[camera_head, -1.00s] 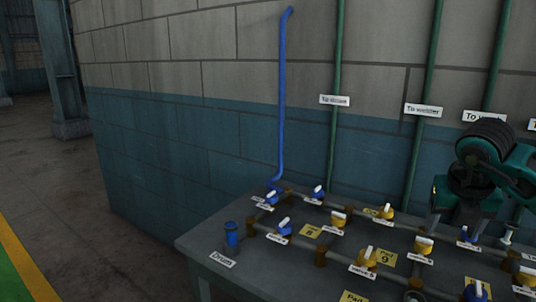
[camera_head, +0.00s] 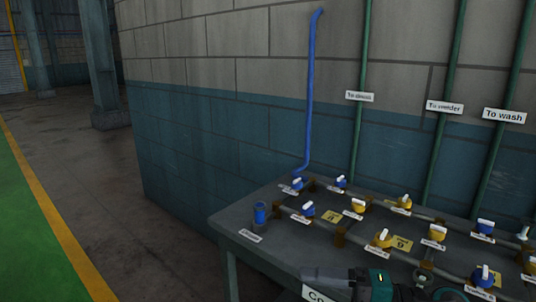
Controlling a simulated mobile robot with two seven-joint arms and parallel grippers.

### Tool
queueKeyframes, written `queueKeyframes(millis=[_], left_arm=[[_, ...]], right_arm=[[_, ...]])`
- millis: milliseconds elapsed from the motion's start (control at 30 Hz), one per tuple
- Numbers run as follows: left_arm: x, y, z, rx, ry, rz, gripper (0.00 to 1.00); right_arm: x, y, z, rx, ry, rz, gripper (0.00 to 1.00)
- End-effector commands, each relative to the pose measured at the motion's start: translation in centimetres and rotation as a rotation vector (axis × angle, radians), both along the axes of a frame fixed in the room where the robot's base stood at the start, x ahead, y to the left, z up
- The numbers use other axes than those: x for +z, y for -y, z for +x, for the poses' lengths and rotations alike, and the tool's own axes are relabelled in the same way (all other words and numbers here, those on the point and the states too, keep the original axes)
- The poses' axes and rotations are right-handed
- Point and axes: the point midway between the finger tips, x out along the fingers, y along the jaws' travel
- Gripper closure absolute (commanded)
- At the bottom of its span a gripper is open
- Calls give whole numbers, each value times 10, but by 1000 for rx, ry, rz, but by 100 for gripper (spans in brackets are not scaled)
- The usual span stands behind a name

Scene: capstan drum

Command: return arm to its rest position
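One of my arms, teal and black, shows low at the bottom edge, reaching in from the lower right; I take it for the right arm. Its grey end, which looks like my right gripper (camera_head: 325,279), points left in front of the bench's near edge. It is dark and seen side-on, so I cannot tell whether its fingers are open or shut. I see nothing held in it. My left gripper is not in view.
A grey bench (camera_head: 240,222) carries pipes with blue and yellow valves (camera_head: 383,238). A blue pipe (camera_head: 311,95) and green pipes (camera_head: 365,60) run up the block wall. The floor (camera_head: 105,190) at left is clear.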

Motion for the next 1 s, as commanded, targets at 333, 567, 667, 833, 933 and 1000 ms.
queueKeyframes(millis=[333, 567, 667, 833, 933, 1000], left_arm=[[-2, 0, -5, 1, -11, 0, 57], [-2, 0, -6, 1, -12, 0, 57], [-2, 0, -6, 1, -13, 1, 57], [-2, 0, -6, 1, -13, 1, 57], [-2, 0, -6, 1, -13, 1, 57], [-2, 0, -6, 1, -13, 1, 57]], right_arm=[[-114, 73, 5, -869, -713, 670, 32], [-227, 98, -68, -1244, -1189, 682, 32], [-249, 99, -91, -1308, -1303, 667, 32], [-261, 98, -105, -1341, -1368, 656, 32], [-261, 98, -105, -1340, -1368, 655, 32], [-261, 98, -105, -1340, -1367, 655, 32]])
